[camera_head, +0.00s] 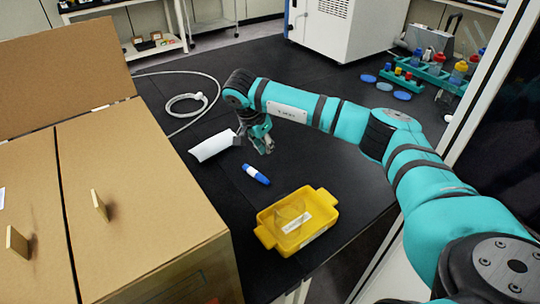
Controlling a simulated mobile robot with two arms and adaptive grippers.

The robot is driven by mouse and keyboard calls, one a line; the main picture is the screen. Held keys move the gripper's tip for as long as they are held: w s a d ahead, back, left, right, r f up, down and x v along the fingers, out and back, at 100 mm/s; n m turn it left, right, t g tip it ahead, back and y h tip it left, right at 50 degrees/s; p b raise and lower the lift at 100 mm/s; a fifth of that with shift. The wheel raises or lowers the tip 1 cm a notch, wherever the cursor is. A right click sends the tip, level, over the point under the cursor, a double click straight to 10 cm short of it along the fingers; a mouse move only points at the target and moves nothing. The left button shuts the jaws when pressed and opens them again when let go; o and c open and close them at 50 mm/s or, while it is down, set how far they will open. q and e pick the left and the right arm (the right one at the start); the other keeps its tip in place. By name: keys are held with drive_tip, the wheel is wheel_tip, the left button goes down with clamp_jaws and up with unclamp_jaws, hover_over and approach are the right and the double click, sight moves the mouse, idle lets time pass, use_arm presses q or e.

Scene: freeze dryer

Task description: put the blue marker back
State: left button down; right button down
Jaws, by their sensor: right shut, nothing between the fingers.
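The blue marker (256,174), with a white band, lies on the black bench top. My right gripper (268,148) is above the bench, just beyond the marker and apart from it. Its fingers point down, are shut and hold nothing. A yellow tray (264,236) with two handles stands on the bench nearer to me, and a clear container with a white label lies in it. My left gripper is not in view.
A cardboard-coloured cabinet (150,190) with small knobs fills the left.

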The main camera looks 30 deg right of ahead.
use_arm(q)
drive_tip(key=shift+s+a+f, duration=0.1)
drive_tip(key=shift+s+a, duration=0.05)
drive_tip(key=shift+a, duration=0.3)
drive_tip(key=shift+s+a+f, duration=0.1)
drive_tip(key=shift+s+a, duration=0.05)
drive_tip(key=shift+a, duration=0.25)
use_arm(e)
drive_tip(key=v, duration=0.3)
drive_tip(key=shift+r, duration=0.3)
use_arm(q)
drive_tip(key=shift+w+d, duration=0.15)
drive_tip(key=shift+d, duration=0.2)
